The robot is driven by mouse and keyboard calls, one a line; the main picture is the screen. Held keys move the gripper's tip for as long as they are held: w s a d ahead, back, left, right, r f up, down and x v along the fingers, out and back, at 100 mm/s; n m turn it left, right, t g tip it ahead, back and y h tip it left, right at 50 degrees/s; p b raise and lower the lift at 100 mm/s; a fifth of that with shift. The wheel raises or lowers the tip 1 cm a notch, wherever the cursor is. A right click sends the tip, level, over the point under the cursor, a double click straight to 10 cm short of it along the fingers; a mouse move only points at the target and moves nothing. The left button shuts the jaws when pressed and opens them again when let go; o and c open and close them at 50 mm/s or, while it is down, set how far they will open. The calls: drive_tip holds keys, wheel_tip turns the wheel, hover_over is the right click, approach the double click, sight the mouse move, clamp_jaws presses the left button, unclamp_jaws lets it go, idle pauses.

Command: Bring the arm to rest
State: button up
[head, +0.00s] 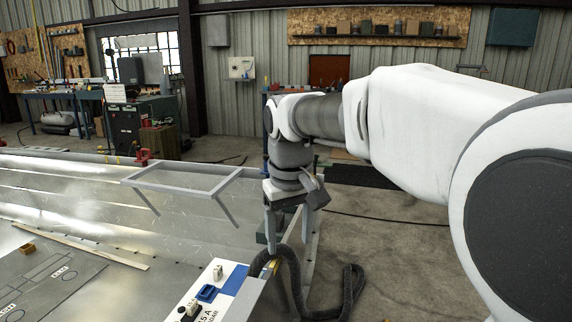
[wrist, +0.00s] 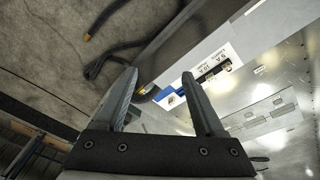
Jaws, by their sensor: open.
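My gripper (head: 290,240) hangs from the white and grey arm near the middle of the head view, with its fingers pointing down. It is by the right end of the metal hull surface (head: 90,215), above or beside a dark hose (head: 293,275); the exact gap is hard to tell. In the wrist view the two fingers of my gripper (wrist: 160,80) stand apart, with nothing seen held between them.
A white labelled board (head: 232,282) with a blue block (head: 207,293) lies near the hull's end. A grey metal frame (head: 185,188) stands left of my gripper. Concrete floor (head: 395,255) is open on the right.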

drive_tip(key=s+d+f+m+t, duration=0.2)
drive_tip(key=s+d, duration=0.5)
drive_tip(key=s, duration=0.3)
drive_tip(key=s+d+f+m+t, duration=0.2)
drive_tip(key=s+d, duration=0.4)
drive_tip(key=s, duration=0.3)
wheel_tip(320, 180, up, 22)
drive_tip(key=p, duration=2.2)
drive_tip(key=shift+s+d+m, duration=0.2)
drive_tip(key=shift+s+m, duration=0.1)
drive_tip(key=shift+s, duration=0.15)
